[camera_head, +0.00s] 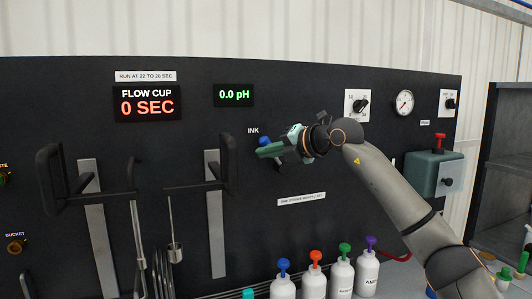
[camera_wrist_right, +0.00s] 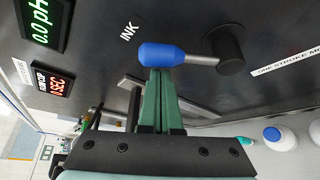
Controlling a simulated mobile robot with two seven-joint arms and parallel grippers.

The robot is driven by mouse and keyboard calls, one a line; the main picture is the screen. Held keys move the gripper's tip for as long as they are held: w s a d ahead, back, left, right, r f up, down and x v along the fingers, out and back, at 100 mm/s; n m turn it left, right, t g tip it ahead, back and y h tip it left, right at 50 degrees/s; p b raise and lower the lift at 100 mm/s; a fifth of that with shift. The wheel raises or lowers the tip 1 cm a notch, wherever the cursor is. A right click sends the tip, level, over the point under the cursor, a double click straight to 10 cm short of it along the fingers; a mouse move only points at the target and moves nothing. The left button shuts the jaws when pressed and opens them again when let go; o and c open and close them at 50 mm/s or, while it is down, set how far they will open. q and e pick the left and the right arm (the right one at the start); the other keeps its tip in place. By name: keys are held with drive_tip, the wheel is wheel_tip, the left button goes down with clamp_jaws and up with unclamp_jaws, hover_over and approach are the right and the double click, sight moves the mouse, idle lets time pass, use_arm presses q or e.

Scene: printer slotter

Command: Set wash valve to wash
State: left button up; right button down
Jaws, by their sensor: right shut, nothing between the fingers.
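The valve lever has a blue grip (camera_head: 263,140) and sits on the dark panel below the INK label. In the right wrist view, the blue grip (camera_wrist_right: 162,54) is on a metal rod from a black hub (camera_wrist_right: 227,48), with its end toward the INK label (camera_wrist_right: 130,27). My right gripper (camera_head: 266,151) is shut and empty, its green fingers just by the blue grip. In the right wrist view its fingertips (camera_wrist_right: 160,76) meet the grip's edge; whether they touch is unclear. The hub is mostly hidden behind the gripper in the head view. My left gripper is out of view.
Black handles (camera_head: 195,186) on metal strips jut out left of the lever. Bottles with coloured tops (camera_head: 340,275) stand below right. A dial knob (camera_head: 362,105), a gauge (camera_head: 404,103) and a teal box (camera_head: 433,175) are to the right.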

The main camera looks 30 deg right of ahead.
drive_tip(key=shift+d+r+m+t+y, duration=0.15)
drive_tip(key=shift+d+m+t+y, duration=0.05)
drive_tip(key=shift+m+t+y, duration=0.25)
drive_tip(key=shift+d+r+m+b, duration=0.1)
drive_tip(key=shift+m+b, duration=0.2)
drive_tip(key=shift+m, duration=0.05)
drive_tip(key=s+d+r+m+t+b, duration=0.1)
drive_tip(key=s+d+m+t+b, duration=0.1)
drive_tip(key=d+m+t, duration=0.4)
drive_tip(key=shift+d+m, duration=1.25)
drive_tip(key=shift+m, duration=1.45)
drive_tip(key=shift+s, duration=0.1)
